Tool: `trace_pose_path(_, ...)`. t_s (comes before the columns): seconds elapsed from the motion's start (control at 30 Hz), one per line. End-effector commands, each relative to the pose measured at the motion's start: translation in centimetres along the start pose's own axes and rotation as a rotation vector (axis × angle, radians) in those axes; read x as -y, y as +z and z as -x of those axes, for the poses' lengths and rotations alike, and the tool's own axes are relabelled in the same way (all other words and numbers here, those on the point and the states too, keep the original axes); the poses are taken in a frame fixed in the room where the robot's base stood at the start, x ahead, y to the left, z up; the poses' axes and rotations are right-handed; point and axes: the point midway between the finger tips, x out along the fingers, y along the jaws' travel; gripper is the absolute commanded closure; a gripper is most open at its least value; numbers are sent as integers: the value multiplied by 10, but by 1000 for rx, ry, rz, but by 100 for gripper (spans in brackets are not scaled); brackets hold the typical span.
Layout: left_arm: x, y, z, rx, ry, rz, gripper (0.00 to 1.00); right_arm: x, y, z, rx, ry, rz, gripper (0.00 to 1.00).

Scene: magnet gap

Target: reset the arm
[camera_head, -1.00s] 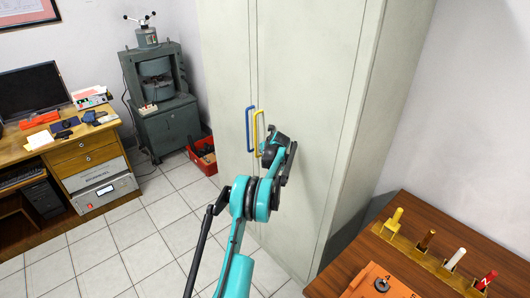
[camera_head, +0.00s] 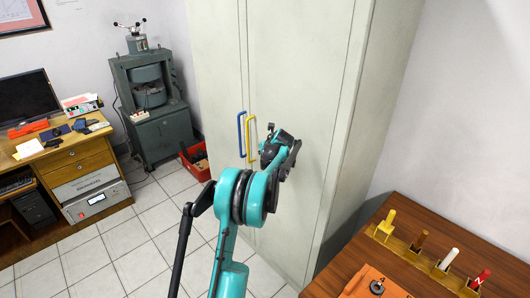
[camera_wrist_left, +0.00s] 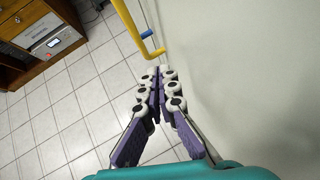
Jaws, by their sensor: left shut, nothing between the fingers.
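My left arm comes up from the bottom middle of the head view, with its gripper (camera_head: 272,132) in front of the pale cabinet (camera_head: 310,90), just right of the yellow handle (camera_head: 250,138). In the wrist view the purple and grey fingers (camera_wrist_left: 163,72) are closed together with nothing between them. The yellow handle (camera_wrist_left: 140,35) shows just beyond the fingertips, apparently apart from them. A blue handle (camera_head: 240,135) is beside the yellow one. Both cabinet doors look closed. My right gripper is out of view.
A brown table (camera_head: 450,246) at the lower right bears a wooden rack (camera_head: 408,250) of coloured pegs and an orange board (camera_head: 368,284). A desk (camera_head: 70,160), a grey press (camera_head: 150,110) and a red bin (camera_head: 190,160) stand at left. The tiled floor between is clear.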

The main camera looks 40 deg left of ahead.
Motion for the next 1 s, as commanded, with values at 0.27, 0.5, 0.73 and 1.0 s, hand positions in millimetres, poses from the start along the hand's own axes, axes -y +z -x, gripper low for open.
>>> trace_pose_path(0.27,0,0,5,0,0,1,100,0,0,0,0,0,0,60)
trace_pose_path(0.5,15,-11,66,-37,-56,202,100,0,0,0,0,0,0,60)
trace_pose_path(0.73,26,-62,196,-176,-145,695,100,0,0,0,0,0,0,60)
trace_pose_path(1.0,0,-156,325,-418,-147,1277,100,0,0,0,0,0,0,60)
